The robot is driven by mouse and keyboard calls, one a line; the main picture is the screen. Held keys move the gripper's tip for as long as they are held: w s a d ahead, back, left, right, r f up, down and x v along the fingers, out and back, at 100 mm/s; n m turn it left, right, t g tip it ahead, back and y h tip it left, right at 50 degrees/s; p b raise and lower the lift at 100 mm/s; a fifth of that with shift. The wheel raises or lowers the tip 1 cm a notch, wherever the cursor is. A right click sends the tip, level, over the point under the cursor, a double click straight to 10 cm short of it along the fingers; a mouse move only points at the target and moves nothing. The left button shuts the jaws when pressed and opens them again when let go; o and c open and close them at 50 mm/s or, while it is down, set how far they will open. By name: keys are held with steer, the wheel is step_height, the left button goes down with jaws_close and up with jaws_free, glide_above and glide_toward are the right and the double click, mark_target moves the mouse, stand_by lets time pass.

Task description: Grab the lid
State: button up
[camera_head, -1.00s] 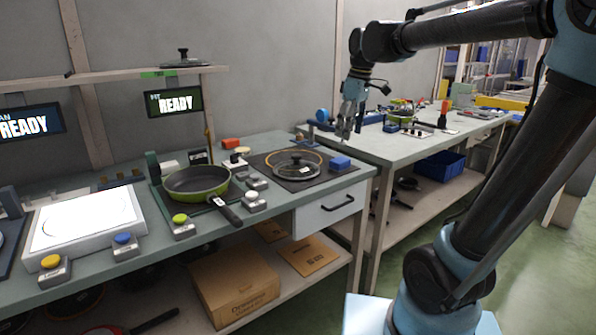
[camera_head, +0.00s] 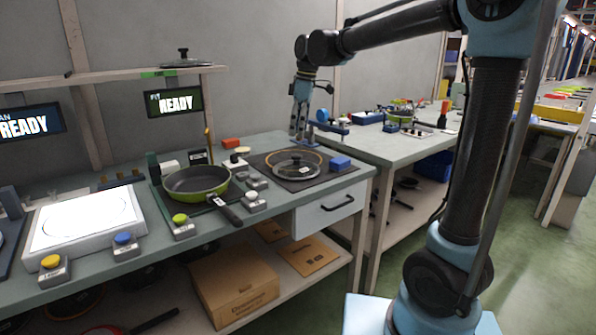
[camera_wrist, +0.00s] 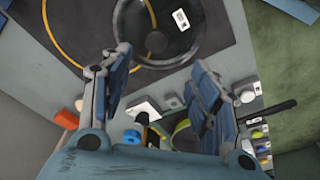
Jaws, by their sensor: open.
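A glass lid (camera_head: 296,165) with a dark rim and knob lies on a dark mat marked with an orange ring, at the right end of the near bench. The lid also shows at the top of the wrist view (camera_wrist: 180,48), with a white label on it. My gripper (camera_head: 299,136) hangs pointing down just above and behind the lid, apart from it. In the wrist view my gripper (camera_wrist: 160,90) has its two fingers spread wide with nothing between them. A second lid (camera_head: 182,60) rests on the shelf above the bench.
A green pan (camera_head: 197,181) sits left of the mat, its handle toward the front. Button boxes (camera_head: 256,200) stand between them. A READY screen (camera_head: 174,101) hangs behind.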

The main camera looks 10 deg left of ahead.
glide_above(297, 155)
steer(key=s, duration=0.1)
step_height(297, 155, down, 6)
steer(key=shift+r, duration=0.25)
steer(key=f, duration=0.4)
steer(key=shift+w+d+f, duration=0.15)
steer(key=shift+w+d, duration=0.05)
steer(key=shift+w, duration=0.15)
steer(key=shift+a+f, duration=0.1)
steer(key=shift+f, duration=0.45)
steer(key=shift+c, duration=0.6)
jaws_close()
